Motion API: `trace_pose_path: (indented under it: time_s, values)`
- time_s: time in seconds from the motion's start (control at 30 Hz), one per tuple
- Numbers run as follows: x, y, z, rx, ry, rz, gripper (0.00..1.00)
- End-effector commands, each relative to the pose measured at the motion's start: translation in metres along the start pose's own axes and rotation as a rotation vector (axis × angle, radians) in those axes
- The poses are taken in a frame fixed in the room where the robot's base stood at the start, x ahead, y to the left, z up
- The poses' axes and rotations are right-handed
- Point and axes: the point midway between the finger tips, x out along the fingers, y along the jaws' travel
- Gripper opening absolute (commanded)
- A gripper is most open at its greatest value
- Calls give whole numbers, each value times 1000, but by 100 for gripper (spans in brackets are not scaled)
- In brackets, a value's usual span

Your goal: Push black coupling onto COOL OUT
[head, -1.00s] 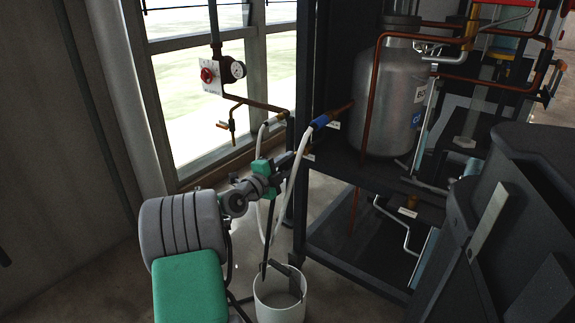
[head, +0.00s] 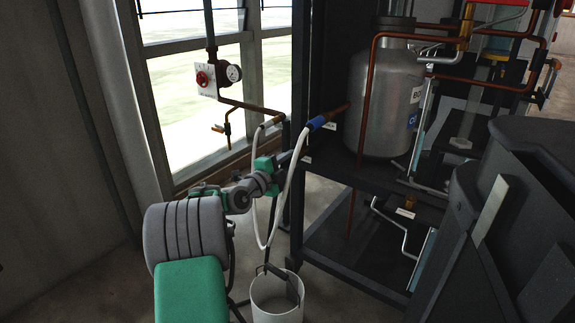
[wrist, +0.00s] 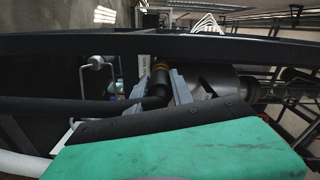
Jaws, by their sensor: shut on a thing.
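My gripper (wrist: 158,90) is shut on the black coupling (wrist: 159,82), seen between its two grey fingers in the wrist view. A black hose (wrist: 60,108) runs left from the coupling. An orange-brown ring or pipe end (wrist: 161,66) shows right at the coupling's far end; I cannot tell how far the coupling sits over it. In the head view my gripper (head: 285,161) is at the left post of the dark rack, below the blue coupling (head: 317,123), and hides the black coupling.
A white hose (head: 287,205) loops close to my gripper, from the blue coupling to the wall pipe (head: 245,104). A white bucket (head: 274,301) stands on the floor below. The rack (head: 345,163) carries a metal tank (head: 382,100). A window is behind.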

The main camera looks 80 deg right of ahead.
Motion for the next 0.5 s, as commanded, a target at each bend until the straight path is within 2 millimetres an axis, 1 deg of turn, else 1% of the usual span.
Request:
trace_pose_path:
  time_s: [0.27, 0.3, 0.5]
  values:
    - [0, -1, 0, 0, 0, -1, 0]
    - [0, -1, 0, 0, 0, -1, 30]
    - [0, -1, 0, 0, 0, -1, 46]
